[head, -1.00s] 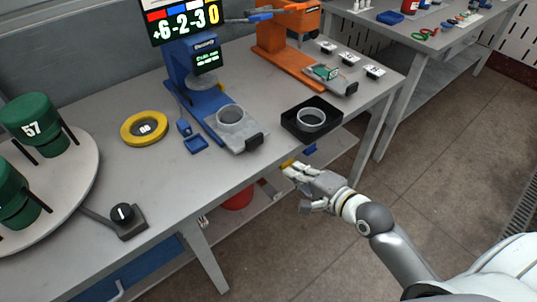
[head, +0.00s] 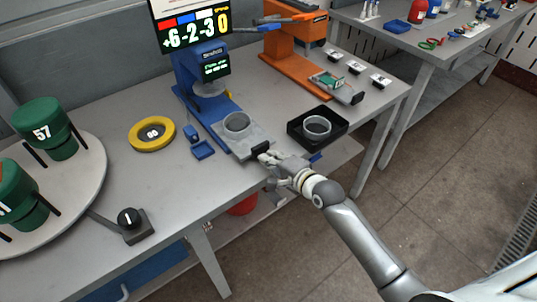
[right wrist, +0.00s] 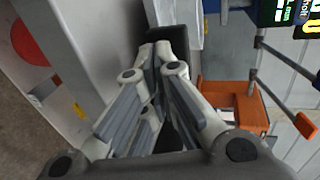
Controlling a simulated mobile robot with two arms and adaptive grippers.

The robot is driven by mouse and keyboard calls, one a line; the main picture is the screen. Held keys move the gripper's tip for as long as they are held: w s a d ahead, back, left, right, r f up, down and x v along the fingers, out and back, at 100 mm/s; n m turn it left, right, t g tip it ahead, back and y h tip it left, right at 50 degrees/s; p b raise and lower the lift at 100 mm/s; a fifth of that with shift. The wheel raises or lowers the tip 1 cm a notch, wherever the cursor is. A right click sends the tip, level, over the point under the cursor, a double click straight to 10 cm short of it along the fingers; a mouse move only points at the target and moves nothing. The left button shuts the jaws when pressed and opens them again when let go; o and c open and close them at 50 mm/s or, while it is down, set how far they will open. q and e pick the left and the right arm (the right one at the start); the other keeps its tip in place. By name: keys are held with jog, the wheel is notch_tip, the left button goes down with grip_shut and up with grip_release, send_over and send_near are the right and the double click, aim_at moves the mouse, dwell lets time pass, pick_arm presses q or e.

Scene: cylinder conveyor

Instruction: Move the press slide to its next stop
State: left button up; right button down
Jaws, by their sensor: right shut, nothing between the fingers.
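The blue press (head: 188,85) stands on the grey table. Its grey slide (head: 254,133) is out toward the table's front edge, with a grey ring (head: 236,123) on it and a black handle (head: 260,148) at its front end. My right gripper (head: 264,157) is shut and empty, with its fingertips right at the handle; I cannot tell whether they touch. In the right wrist view the closed fingertips (right wrist: 156,50) lie close to the dark handle (right wrist: 168,36), which they partly cover. My left gripper is not in view.
A black tray (head: 336,141) with a grey ring is right of the slide. An orange press (head: 292,50) stands behind. A turntable (head: 95,190) with green parts and a knob box (head: 135,236) are at left.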

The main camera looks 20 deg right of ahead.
aim_at(238, 124)
jog(key=shift+w+a, duration=0.15)
jog(key=shift+w, duration=0.3)
jog(key=shift+w+a, duration=0.1)
jog(key=shift+w, duration=0.15)
jog(key=w+a+b, duration=0.1)
jog(key=w+a, duration=0.1)
jog(key=w, duration=0.3)
jog(key=w+a+b, duration=0.1)
jog(key=w+b, duration=0.1)
jog(key=w, duration=0.3)
jog(key=w+a+b, duration=0.1)
jog(key=w+a, duration=0.1)
jog(key=w, duration=0.3)
jog(key=shift+w+a+b, duration=0.2)
jog(key=shift+a+b, duration=0.15)
jog(key=shift+b, duration=0.05)
jog(key=shift+w, duration=0.25)
jog(key=shift+r, duration=0.2)
jog(key=shift+r, duration=0.1)
